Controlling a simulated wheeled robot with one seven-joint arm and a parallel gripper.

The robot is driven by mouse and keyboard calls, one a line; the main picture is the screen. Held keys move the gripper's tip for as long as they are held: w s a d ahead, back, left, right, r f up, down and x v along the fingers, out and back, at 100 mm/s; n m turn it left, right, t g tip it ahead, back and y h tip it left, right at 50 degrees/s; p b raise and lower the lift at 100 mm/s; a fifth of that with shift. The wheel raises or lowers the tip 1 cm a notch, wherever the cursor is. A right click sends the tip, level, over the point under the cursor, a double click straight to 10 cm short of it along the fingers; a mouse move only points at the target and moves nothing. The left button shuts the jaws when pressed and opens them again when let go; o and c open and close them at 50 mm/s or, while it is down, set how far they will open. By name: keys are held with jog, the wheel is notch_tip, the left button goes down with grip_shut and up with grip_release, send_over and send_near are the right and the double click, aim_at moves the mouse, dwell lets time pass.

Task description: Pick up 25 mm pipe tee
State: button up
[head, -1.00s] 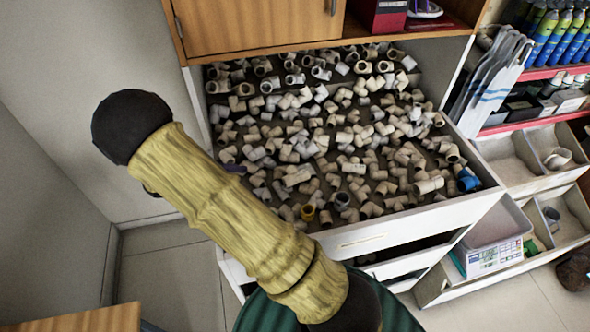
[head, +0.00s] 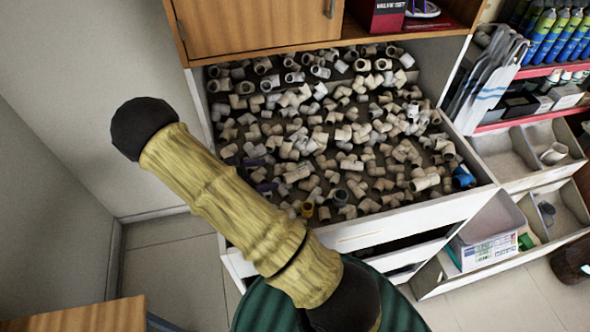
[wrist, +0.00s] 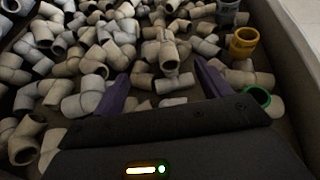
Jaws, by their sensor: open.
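Many white and cream pipe fittings fill the drawer, and I cannot tell for sure which is the 25 mm tee. In the wrist view, a cream tee-like fitting (wrist: 168,56) lies just beyond the gap between my fingertips, one open end facing me. Smaller fittings (wrist: 176,83) lie in the gap, below it in the picture. My gripper (wrist: 163,84) is open, its two purple fingers apart and low among the fittings, with nothing held. In the head view, purple parts of my gripper (head: 261,176) show at the drawer's left side, partly hidden by my arm.
The open drawer (head: 400,219) has a raised white front wall. A wooden cabinet (head: 255,30) hangs over its back. A yellow fitting (wrist: 244,42) and a green-rimmed one (wrist: 257,97) lie right of my fingers. White bins (head: 510,160) stand at the right.

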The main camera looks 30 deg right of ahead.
aim_at(290, 171)
jog(key=p+x, duration=0.1)
jog(key=x, duration=0.4)
jog(key=shift+s+d+p, duration=0.15)
jog(key=shift+d+p, duration=0.45)
jog(key=shift+p, duration=0.25)
jog(key=p+x, duration=0.2)
jog(key=x, duration=0.1)
jog(key=shift+d+f, duration=0.4)
jog(key=shift+f, duration=0.05)
jog(key=shift+s+a, duration=0.1)
